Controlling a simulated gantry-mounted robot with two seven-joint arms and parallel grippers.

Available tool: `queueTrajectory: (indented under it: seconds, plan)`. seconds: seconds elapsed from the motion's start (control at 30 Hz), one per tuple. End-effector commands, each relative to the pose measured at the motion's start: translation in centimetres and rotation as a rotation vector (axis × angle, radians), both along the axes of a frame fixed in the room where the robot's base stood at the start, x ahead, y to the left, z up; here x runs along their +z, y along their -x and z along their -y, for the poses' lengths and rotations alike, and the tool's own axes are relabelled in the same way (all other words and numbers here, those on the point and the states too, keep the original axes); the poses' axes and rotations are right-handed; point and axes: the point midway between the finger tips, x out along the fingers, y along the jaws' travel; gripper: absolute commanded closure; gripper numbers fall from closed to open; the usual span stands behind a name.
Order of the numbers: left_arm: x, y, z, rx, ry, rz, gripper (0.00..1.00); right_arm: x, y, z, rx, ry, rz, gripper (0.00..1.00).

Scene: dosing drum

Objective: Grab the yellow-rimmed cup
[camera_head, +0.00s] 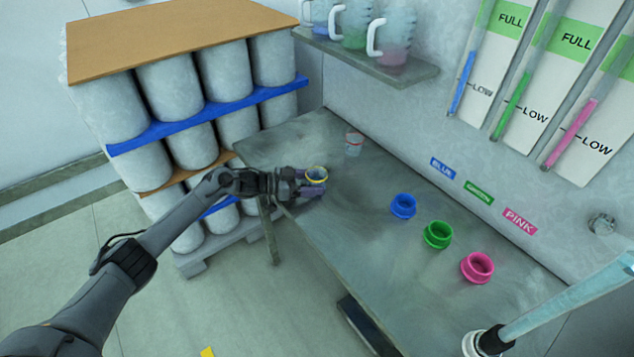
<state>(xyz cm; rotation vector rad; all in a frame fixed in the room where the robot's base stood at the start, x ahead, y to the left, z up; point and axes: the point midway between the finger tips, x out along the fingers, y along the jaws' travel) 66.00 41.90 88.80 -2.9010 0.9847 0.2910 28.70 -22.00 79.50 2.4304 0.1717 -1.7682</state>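The yellow-rimmed cup (317,174) is at the left edge of the grey table, with its rim facing up. My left gripper (312,183) reaches in from the left at the cup. Its fingers lie around the cup, one on the far side and one on the near side, and hide much of its body. The view is too small to tell whether the fingers press on the cup or stand a little apart from it. My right gripper is not in view.
A clear cup with a reddish band (353,143) stands farther back on the table (345,220). Blue (403,206), green (438,235) and pink (477,267) round holders stand to the right. A wall shelf (380,66) holds jugs. Stacked drums (170,88) stand left.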

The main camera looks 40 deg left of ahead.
Motion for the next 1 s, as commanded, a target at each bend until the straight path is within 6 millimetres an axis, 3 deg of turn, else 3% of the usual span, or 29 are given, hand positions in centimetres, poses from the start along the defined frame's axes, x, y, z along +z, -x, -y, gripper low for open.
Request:
queueTrajectory:
  seconds: [0.03, 0.1, 0.67, 1.0]
  plan:
    - [0.0, 0.0, 0.0, 0.000, 0.000, 0.000, 0.57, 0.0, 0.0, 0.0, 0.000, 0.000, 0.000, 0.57]
    - [0.0, 0.0, 0.0, 0.000, 0.000, 0.000, 0.67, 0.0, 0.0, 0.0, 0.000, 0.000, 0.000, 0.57]
    - [0.4, 0.3, -0.3, 0.000, 0.000, 0.000, 0.68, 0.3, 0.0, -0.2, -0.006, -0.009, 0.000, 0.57]
    - [1.8, 1.6, -1.3, 0.000, -0.001, -0.001, 0.68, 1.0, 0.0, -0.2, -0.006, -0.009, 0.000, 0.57]
